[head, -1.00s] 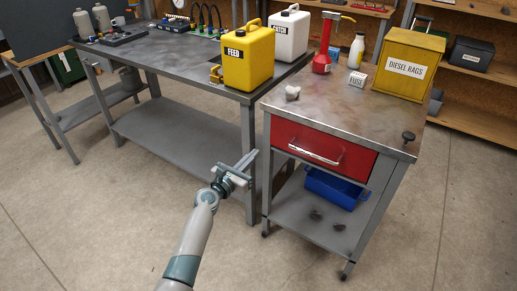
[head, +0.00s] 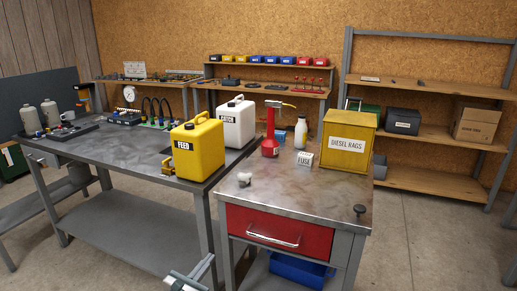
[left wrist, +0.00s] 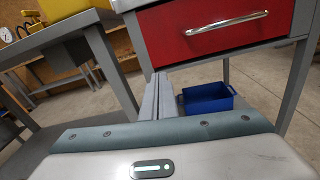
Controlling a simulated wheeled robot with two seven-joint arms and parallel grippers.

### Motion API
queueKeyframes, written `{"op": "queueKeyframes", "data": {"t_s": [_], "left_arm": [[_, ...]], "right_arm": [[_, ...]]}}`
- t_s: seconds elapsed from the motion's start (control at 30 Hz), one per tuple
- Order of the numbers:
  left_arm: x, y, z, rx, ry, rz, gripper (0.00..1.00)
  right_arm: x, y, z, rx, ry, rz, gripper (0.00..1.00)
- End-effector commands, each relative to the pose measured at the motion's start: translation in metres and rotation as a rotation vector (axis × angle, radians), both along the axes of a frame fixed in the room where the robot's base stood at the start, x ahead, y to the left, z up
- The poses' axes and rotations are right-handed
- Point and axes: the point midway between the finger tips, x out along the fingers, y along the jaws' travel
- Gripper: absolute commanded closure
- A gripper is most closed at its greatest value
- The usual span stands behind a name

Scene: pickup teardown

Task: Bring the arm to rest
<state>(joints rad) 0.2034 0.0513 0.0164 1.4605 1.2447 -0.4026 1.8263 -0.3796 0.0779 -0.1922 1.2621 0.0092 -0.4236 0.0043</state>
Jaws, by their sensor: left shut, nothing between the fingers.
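My left gripper (head: 190,277) shows at the bottom edge of the head view, low in front of the bench and the red-drawer cart. Its fingers are together with nothing between them. In the left wrist view the closed fingers (left wrist: 157,98) point toward the gap beside the cart, apart from the drawer and the bench leg. Most of the left arm is below the head view. The right gripper is in neither view.
The cart's red drawer (head: 278,229) is shut, with a blue bin (head: 298,270) on the shelf below. A yellow FEED can (head: 198,150) and a white can (head: 234,124) stand on the grey bench (head: 110,150). A yellow DIESEL RAGS box (head: 347,141) stands on the cart top.

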Motion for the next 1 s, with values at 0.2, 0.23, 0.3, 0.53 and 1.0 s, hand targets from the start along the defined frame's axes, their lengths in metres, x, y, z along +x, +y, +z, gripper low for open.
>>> {"op": "queueKeyframes", "data": {"t_s": [0.2,0.23,0.3,0.53,1.0], "left_arm": [[-0.045,-0.007,-0.090,0.418,0.032,-0.055,1.00],[-0.054,-0.008,-0.106,0.495,0.037,-0.072,1.00],[-0.078,-0.009,-0.143,0.683,0.042,-0.124,1.00],[-0.173,-0.011,-0.254,1.291,0.019,-0.389,1.00],[-0.408,-0.002,-0.409,2.251,-0.375,-1.290,1.00]], "right_arm": [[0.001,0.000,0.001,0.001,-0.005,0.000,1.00],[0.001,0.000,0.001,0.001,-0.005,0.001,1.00],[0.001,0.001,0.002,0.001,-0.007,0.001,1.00],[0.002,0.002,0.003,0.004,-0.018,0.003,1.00],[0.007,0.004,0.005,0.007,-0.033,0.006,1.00]]}}
